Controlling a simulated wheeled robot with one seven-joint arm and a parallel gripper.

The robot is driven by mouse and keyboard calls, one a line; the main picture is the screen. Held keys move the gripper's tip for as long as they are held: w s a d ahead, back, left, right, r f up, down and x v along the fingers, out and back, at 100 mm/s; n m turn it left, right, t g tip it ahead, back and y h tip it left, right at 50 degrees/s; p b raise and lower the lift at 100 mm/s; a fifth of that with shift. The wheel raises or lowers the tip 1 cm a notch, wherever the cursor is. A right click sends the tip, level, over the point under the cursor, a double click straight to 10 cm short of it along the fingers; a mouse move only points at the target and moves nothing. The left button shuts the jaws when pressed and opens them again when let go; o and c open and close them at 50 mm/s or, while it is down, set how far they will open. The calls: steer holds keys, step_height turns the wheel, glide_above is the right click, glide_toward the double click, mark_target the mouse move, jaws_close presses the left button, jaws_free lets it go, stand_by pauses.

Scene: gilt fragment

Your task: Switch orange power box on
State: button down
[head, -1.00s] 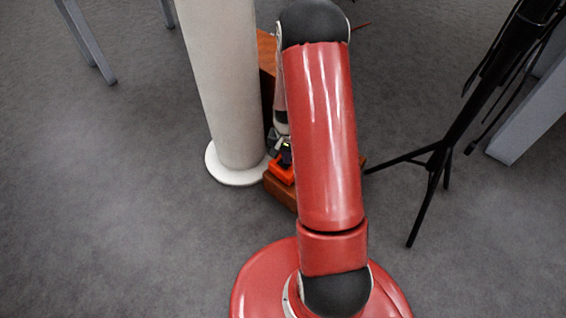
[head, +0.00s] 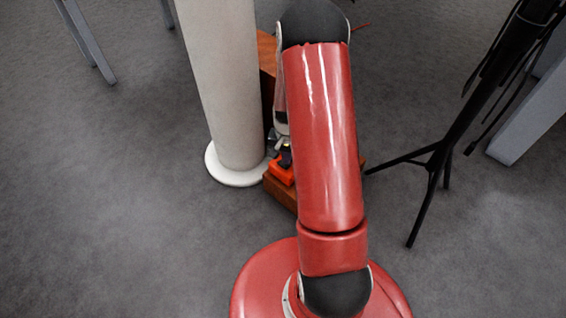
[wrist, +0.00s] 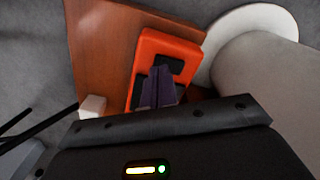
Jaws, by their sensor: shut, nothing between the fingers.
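The orange power box (wrist: 178,45) lies on a brown wooden block in the wrist view, with dark areas on its top face. It also shows in the head view (head: 281,174), small and partly hidden by my arm. My gripper (wrist: 160,73) is shut and empty, its dark fingers over the middle of the box's top. In the head view my gripper (head: 285,157) is at the box, mostly behind my red arm. The fingers cover part of the box's top, so the switch's position cannot be told. Whether the fingertips touch the box is unclear.
A white column (head: 228,90) with a round base (head: 236,178) stands close left of the box. The wooden block (wrist: 100,45) bears the box. A black tripod stand (head: 440,155) is at the right. Grey floor is open at the left.

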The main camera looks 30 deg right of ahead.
steer(key=shift+f+b, duration=0.75)
steer(key=shift+f, duration=0.2)
stand_by(1.0)
steer(key=shift+r, duration=0.1)
steer(key=shift+r+p, duration=2.45)
steer(key=shift+r, duration=1.05)
steer(key=s+a+r+n+t+p, duration=0.1)
steer(key=s+a+r+n+p, duration=0.2)
steer(key=r, duration=1)
steer(key=s+a+r+n+t+p, duration=0.15)
steer(key=a+r, duration=0.35)
steer(key=r, duration=0.8)
steer(key=s+a+r+n+t+p, duration=0.1)
steer(key=s+a+r, duration=0.2)
steer(key=s+r, duration=0.4)
steer(key=s+a+r+n+t+p, duration=0.2)
steer(key=s+r, duration=0.5)
steer(key=s, duration=0.1)
steer(key=shift+s+a+p, duration=0.3)
steer(key=shift+s+a, duration=0.1)
